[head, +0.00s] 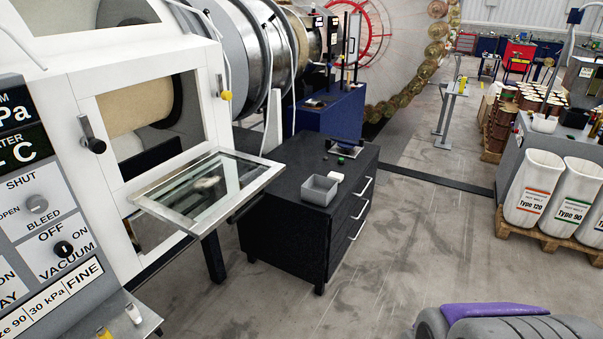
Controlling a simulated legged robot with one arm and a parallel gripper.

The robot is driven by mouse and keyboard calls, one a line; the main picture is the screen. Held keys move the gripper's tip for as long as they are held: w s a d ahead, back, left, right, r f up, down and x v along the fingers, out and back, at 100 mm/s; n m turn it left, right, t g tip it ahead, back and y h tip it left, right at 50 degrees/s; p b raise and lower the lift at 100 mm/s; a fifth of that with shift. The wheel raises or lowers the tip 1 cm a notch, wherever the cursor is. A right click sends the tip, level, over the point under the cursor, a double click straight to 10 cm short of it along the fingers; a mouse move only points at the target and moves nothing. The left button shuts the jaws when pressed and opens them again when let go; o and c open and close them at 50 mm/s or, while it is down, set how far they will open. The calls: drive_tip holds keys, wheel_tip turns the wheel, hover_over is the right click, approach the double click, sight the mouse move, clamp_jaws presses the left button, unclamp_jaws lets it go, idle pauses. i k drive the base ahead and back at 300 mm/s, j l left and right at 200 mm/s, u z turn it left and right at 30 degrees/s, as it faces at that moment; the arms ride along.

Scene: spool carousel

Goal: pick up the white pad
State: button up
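A small white block (336,177), which looks like the white pad, lies on top of the black drawer cabinet (300,222). It sits just behind and to the right of an open grey bin (319,189), close to it; I cannot tell whether they touch. A small green item (341,161) lies farther back on the same top. My gripper is not in view.
An open glass door (212,186) in a metal frame sticks out left of the cabinet, with a pale spot on its glass. A control panel (45,230) fills the left. White sacks (533,187) stand on a pallet at right.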

sight(339, 177)
drive_tip(key=i+u, duration=0.1)
drive_tip(key=u, duration=0.3)
drive_tip(key=i+l+u, duration=0.1)
drive_tip(key=u, duration=0.25)
drive_tip(key=i+l+u, duration=0.1)
drive_tip(key=u, duration=0.3)
drive_tip(key=i+l+u, duration=0.2)
drive_tip(key=l, duration=0.4)
drive_tip(key=i+l+u, duration=0.2)
drive_tip(key=l, duration=0.4)
drive_tip(key=i+l+u, duration=0.1)
drive_tip(key=l+u, duration=0.15)
drive_tip(key=l, duration=0.35)
drive_tip(key=l+u, duration=0.2)
drive_tip(key=l, duration=0.45)
drive_tip(key=i+l, duration=0.1)
drive_tip(key=l, duration=1.25)
drive_tip(key=i+l, duration=0.15)
drive_tip(key=l, duration=1.15)
drive_tip(key=i+u, duration=0.05)
drive_tip(key=i, duration=0.05)
